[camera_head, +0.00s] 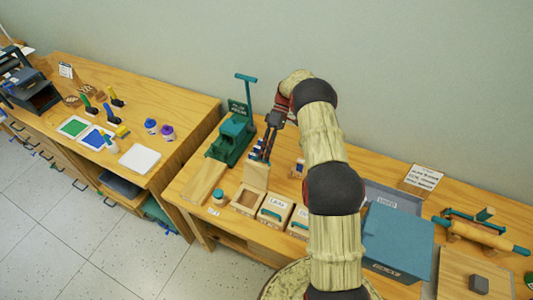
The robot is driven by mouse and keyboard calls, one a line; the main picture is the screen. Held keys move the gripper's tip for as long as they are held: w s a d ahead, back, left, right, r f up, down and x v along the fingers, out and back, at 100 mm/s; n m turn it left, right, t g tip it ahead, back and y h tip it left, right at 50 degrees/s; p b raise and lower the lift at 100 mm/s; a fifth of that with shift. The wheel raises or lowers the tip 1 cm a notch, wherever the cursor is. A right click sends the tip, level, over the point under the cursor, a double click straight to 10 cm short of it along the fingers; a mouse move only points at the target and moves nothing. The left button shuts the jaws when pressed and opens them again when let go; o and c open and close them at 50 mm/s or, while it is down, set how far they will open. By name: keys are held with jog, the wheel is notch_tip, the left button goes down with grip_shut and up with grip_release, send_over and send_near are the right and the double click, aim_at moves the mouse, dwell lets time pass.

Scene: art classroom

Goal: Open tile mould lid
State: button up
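A small wooden box (247,201) with a hollow, tray-like inside stands on the right-hand table. A pale wooden panel (256,176) stands upright at its back edge, like a raised lid; I take this to be the tile mould. My gripper (262,154) points down at the top of this panel, from behind and above. Its fingertips are close to the panel's upper edge; I cannot tell whether they touch it. The fingers are too small to tell whether they are open or shut.
Right of the mould are two boxes with pale lids and green handles, the nearer one labelled (274,209). A green press (231,138) stands behind left. A small teal-topped jar (218,195) is left of the mould. A blue box (398,240) stands farther right.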

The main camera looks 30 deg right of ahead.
jog(key=shift+o, duration=1.2)
jog(key=shift+x, duration=1.05)
jog(key=shift+o, duration=0.4)
jog(key=shift+w+d, duration=0.1)
jog(key=shift+d, duration=0.15)
jog(key=shift+w+d+r, duration=0.1)
jog(key=shift+d, duration=0.05)
jog(key=v, duration=1.2)
